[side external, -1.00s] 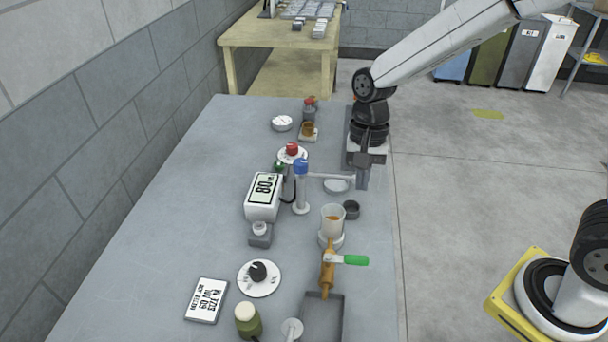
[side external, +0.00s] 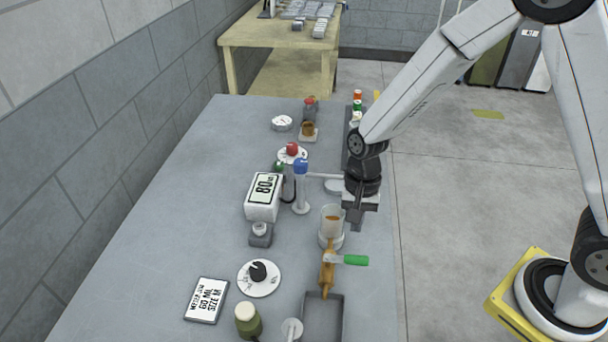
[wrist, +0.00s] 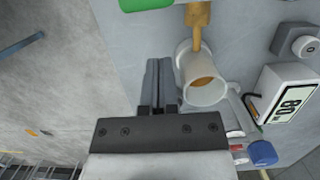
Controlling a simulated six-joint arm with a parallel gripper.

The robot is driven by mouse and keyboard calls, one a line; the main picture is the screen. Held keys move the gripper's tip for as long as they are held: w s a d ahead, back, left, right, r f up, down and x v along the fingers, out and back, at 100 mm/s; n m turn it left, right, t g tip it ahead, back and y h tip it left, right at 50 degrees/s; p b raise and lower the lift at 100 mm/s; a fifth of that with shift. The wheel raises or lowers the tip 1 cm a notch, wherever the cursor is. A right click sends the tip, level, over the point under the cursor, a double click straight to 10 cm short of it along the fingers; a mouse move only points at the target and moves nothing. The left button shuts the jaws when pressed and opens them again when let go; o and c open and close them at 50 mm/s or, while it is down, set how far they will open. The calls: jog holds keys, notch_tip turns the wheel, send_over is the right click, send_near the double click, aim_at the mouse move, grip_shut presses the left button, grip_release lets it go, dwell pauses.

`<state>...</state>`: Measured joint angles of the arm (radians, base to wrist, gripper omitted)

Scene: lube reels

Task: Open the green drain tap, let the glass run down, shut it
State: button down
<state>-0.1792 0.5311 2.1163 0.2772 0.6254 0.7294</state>
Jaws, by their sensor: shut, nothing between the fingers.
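The green drain tap handle (side external: 356,260) sticks out to the right from a tan spout (side external: 327,272) below the glass in the side view. It also shows at the top of the wrist view (wrist: 146,4). The glass (side external: 332,219) is upright on a white base and holds some amber liquid, which also shows in the wrist view (wrist: 206,86). My gripper (side external: 360,228) is shut and empty, just right of the glass and behind the green handle. In the wrist view its shut fingers (wrist: 161,72) lie left of the glass, apart from it.
A grey tray (side external: 322,322) lies below the spout. A white box reading 80 (side external: 263,197), a blue-capped post (side external: 301,185), a black-knobbed dial (side external: 258,277) and a card reading 60 ML (side external: 206,300) stand to the left. The table is clear along its left side.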

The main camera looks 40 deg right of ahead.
aim_at(356, 257)
jog(key=shift+s+a+f, duration=1.05)
jog(key=shift+s+a, duration=0.1)
jog(key=shift+s+a+m, duration=0.2)
jog(key=shift+s+m, duration=0.25)
jog(key=shift+m, duration=0.45)
jog(key=shift+s+a+m+t, duration=0.3)
jog(key=shift+s+m+t, duration=0.15)
jog(key=shift+m, duration=0.75)
jog(key=a+m, duration=0.1)
jog(key=m, duration=0.1)
jog(key=s+a+m+t, duration=0.1)
jog(key=a+m, duration=0.1)
jog(key=m, duration=0.1)
jog(key=a+m, duration=0.1)
jog(key=m, duration=0.2)
jog(key=shift+s+a+y, duration=0.3)
jog(key=shift+s+a, duration=0.1)
jog(key=shift+w+d, duration=0.1)
jog(key=shift+w, duration=0.2)
jog(key=shift+w+d, duration=0.15)
jog(key=shift+w, duration=0.35)
